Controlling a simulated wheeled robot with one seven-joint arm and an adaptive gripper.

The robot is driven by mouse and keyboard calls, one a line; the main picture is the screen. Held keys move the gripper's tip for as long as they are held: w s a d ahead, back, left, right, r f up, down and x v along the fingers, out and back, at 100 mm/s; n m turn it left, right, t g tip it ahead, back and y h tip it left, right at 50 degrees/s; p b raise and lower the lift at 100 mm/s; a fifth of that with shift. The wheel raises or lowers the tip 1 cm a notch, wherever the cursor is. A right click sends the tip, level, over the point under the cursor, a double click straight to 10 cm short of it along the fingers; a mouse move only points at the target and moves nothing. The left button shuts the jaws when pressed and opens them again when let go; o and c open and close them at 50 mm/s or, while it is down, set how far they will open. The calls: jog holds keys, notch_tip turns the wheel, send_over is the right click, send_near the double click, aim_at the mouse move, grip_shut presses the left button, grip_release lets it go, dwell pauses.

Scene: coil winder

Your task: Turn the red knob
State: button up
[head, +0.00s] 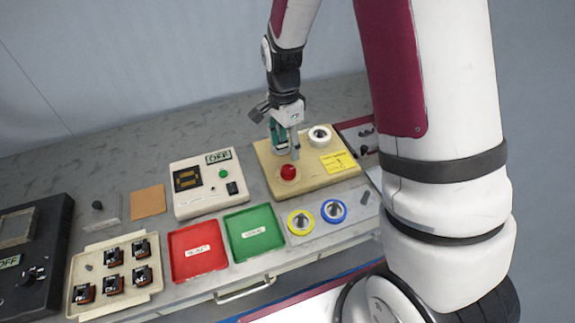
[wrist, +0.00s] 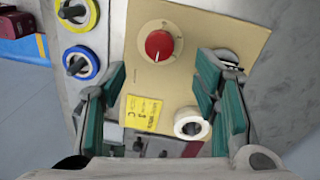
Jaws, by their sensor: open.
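The red knob (head: 288,172) is on the front part of a beige panel box (head: 327,181), which has a yellow label and a white roll. In the wrist view the red knob (wrist: 159,45) sits on a pale dial plate, with a light pointer line on its top. My gripper (head: 288,150) is above the panel, just behind the knob in the head view. In the wrist view my gripper (wrist: 160,75) has its two green fingers wide apart. The knob lies beyond the fingertips, between their lines, and nothing is held.
A white roll (head: 319,136) stands on the panel's back right. A white box (head: 207,183) with a display is at left. Red (head: 197,270) and green (head: 254,253) trays lie in front. Yellow (head: 300,222) and blue (head: 334,211) ringed spools are near the panel's front edge.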

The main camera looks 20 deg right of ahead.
aim_at(288, 170)
jog(key=f, duration=0.8)
jog(key=shift+s+f+p, duration=0.25)
jog(key=shift+f+p, duration=0.05)
jog(key=shift+c, duration=0.5)
jog(key=c, duration=1.1)
